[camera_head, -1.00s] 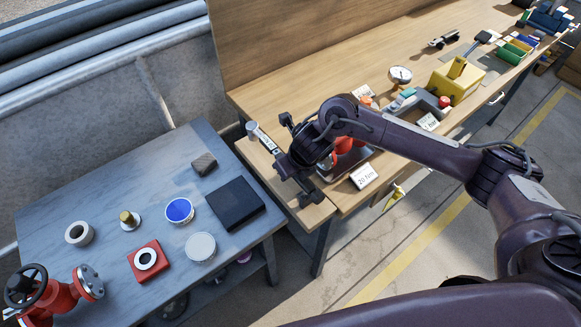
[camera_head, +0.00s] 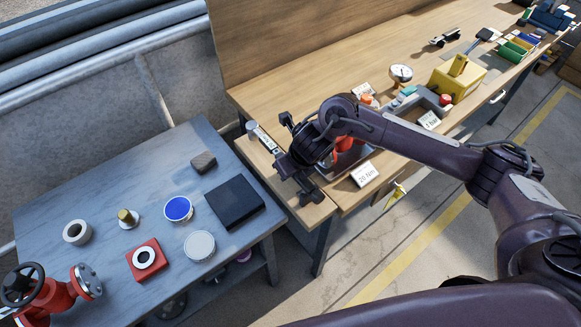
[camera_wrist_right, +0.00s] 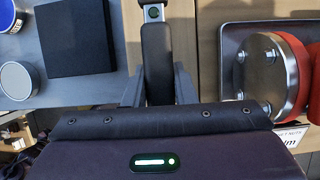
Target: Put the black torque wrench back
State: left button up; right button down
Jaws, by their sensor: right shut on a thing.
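My right gripper (camera_wrist_right: 159,86) is shut on the black torque wrench (camera_wrist_right: 156,48), whose dark handle lies between the two fingers in the right wrist view. The wrench's silver end with a small dark display points away from the gripper. In the head view, the wrench's grey end (camera_head: 262,137) sticks out to the left of my right gripper (camera_head: 298,160), over the near left end of the wooden bench. The arm hides the rest of it. Whether the wrench touches the bench is unclear. My left gripper is not in view.
A red valve with a steel flange (camera_wrist_right: 265,70) sits in a grey tray beside the gripper. A "20 Nm" card (camera_head: 364,174) stands near the bench edge. The blue-grey table (camera_head: 110,180) holds a black square pad (camera_head: 235,203), a red valve (camera_head: 60,296) and several small parts.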

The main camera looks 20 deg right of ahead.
jog(key=shift+f+b, duration=0.4)
jog(key=shift+b, duration=0.05)
jog(key=c, duration=1.1)
grip_release()
jog(key=shift+o, duration=0.2)
jog(key=o, duration=0.4)
jog(key=shift+r, duration=0.15)
